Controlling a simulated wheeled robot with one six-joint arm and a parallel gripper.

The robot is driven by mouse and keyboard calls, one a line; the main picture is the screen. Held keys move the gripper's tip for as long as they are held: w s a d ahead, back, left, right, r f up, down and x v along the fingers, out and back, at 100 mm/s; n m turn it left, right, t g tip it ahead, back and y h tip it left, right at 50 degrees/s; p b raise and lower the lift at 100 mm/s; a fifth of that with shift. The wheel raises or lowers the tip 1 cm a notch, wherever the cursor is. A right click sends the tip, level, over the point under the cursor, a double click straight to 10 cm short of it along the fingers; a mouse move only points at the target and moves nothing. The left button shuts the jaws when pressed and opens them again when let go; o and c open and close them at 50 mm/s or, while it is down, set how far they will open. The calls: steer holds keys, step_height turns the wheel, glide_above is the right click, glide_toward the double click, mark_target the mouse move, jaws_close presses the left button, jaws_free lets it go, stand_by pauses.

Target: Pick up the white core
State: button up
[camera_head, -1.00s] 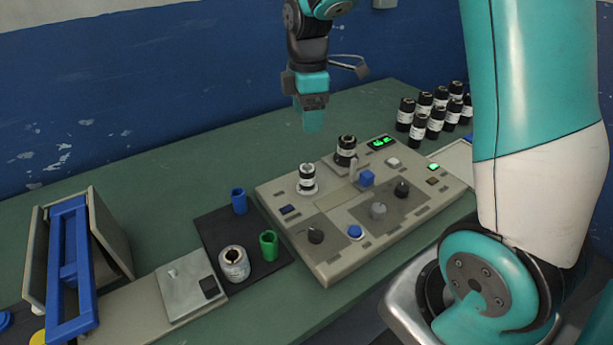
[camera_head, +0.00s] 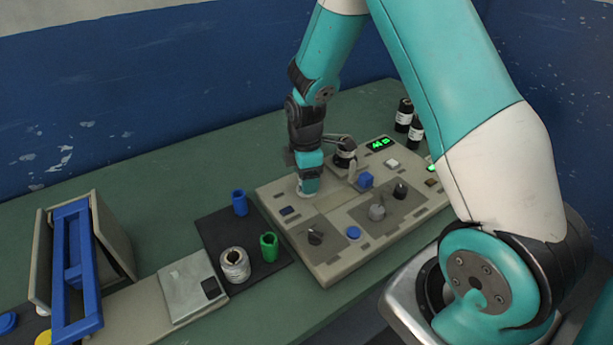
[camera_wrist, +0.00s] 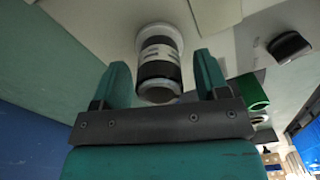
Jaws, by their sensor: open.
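My gripper (camera_head: 309,188) is open and points down at the left of the beige panel. In the wrist view, its teal fingers (camera_wrist: 161,64) stand on either side of a short black cylinder with white bands (camera_wrist: 158,72) on a round white base. No finger clearly touches it. In the head view the gripper hides most of this piece; only some of the white base (camera_head: 306,194) shows. A separate whitish, banded hollow cylinder (camera_head: 235,265) stands on the dark mat. I cannot tell which piece is the white core.
Blue (camera_head: 240,203) and green (camera_head: 269,246) hollow cores stand on the dark mat (camera_head: 213,228). The beige panel (camera_head: 335,264) has knobs, buttons and another black roll (camera_head: 345,156) close right of my gripper.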

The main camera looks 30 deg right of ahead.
steer(key=shift+f, duration=0.6)
steer(key=c, duration=1)
steer(key=shift+r, duration=0.15)
